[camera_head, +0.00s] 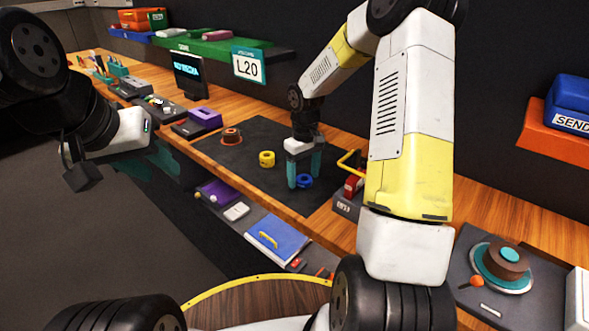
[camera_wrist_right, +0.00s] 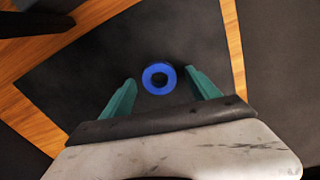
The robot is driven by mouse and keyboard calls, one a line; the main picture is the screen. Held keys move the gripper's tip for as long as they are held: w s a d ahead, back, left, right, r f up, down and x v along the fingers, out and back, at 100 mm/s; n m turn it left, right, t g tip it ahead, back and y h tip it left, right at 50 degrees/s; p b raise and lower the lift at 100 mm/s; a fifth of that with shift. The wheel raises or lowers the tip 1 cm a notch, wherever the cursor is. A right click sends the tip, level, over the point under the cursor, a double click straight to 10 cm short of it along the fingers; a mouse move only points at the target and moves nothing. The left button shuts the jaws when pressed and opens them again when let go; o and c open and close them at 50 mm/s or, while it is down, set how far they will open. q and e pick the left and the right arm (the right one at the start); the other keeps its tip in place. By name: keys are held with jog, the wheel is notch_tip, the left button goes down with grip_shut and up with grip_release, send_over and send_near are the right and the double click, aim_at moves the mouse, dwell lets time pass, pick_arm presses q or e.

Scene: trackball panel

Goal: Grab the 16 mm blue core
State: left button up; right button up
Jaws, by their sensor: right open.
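The blue core (camera_head: 305,181) is a small ring lying flat on the dark mat (camera_head: 262,180). In the right wrist view, the blue core (camera_wrist_right: 159,90) shows its round hole from above, between the teal fingers. My right gripper (camera_head: 304,178) points down over it. In the wrist view, my right gripper (camera_wrist_right: 160,77) is open, with a visible gap on both sides of the ring; height is hard to judge. My left gripper (camera_head: 160,160) is at the left, off the bench's front edge, far from the core; its finger opening is unclear.
A yellow ring (camera_head: 267,159) and a reddish-brown round piece (camera_head: 231,136) are on the mat left of the core. A red block with a yellow handle (camera_head: 352,184) stands close to its right. A blue folder (camera_head: 277,239) lies on the lower shelf.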

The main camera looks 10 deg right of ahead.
jog(key=shift+f, duration=0.1)
jog(key=shift+c, duration=0.4)
jog(key=c, duration=1.3)
jog(key=shift+c, duration=0.2)
